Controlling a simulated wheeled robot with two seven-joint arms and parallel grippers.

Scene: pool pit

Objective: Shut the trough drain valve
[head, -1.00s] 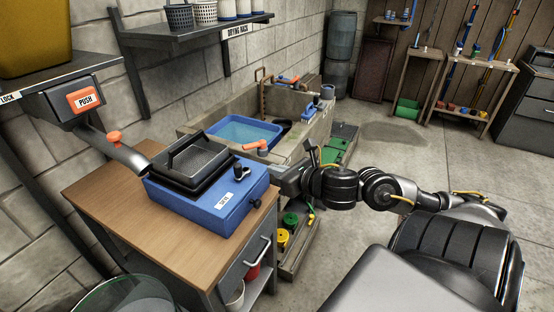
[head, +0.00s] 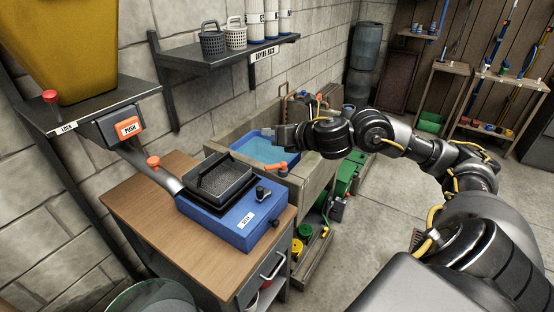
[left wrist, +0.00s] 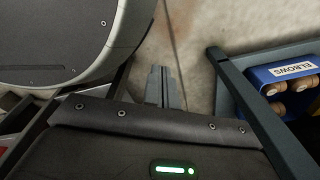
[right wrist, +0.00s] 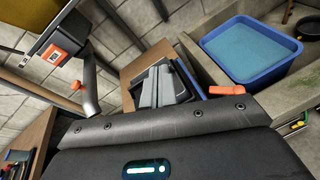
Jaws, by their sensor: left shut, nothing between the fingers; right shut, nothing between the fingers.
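The concrete trough (head: 318,180) stands beyond the workbench. An orange lever handle (head: 275,167) sits at its near end, and it also shows in the right wrist view (right wrist: 227,91). I take it for the drain valve; its valve body is hidden. A blue basin of water (head: 252,148) sits in the trough. My right gripper (head: 282,135) is shut and empty, above the trough and apart from the lever in the picture; its fingers show in the right wrist view (right wrist: 157,88). My left gripper (left wrist: 165,88) is shut and empty, seen only in the left wrist view.
A blue box with a black tray (head: 237,220) stands on the wooden bench (head: 150,230). A drying rack shelf (head: 215,58) hangs above. A hopper with a push button (head: 128,127) is at left. In the left wrist view, a blue "ELBOWS" bin (left wrist: 285,75) is near.

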